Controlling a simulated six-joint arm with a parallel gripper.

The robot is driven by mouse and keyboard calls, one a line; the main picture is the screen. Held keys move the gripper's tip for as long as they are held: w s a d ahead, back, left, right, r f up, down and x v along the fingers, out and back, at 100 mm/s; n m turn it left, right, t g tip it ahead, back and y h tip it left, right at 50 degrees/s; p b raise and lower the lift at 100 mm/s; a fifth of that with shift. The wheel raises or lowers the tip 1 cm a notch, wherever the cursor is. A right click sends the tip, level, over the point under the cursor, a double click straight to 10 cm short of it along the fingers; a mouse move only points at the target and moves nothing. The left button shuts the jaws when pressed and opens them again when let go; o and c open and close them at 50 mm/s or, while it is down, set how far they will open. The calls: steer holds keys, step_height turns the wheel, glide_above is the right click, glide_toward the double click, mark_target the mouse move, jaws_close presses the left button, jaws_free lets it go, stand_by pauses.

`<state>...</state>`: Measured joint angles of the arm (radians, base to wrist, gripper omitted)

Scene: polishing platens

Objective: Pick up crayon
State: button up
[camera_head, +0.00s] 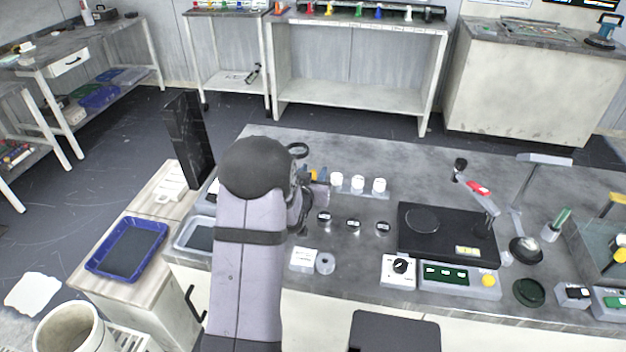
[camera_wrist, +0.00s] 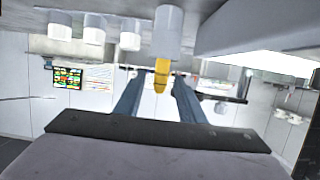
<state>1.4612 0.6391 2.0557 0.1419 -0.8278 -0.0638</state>
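The yellow crayon (camera_wrist: 161,75) stands out of a pale cylindrical holder (camera_wrist: 168,32) in the wrist view, which shows the bench upside down. In the head view a small bit of yellow (camera_head: 313,175) shows beside my gripper (camera_head: 318,180), mostly hidden by my arm. My gripper's two blue-grey fingers (camera_wrist: 157,88) are apart in the wrist view. The crayon appears between their tips, with a gap on each side. I cannot tell how far it reaches between the fingers in depth.
Three white-topped cylinders (camera_head: 357,183) stand in a row right of my gripper. Several small black-topped pieces (camera_head: 353,223) lie in front of them. A black polishing machine (camera_head: 440,232) is further right. A blue tray (camera_head: 128,246) lies on a side cabinet at left.

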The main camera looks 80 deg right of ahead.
jaws_close()
steer(key=shift+r, duration=0.1)
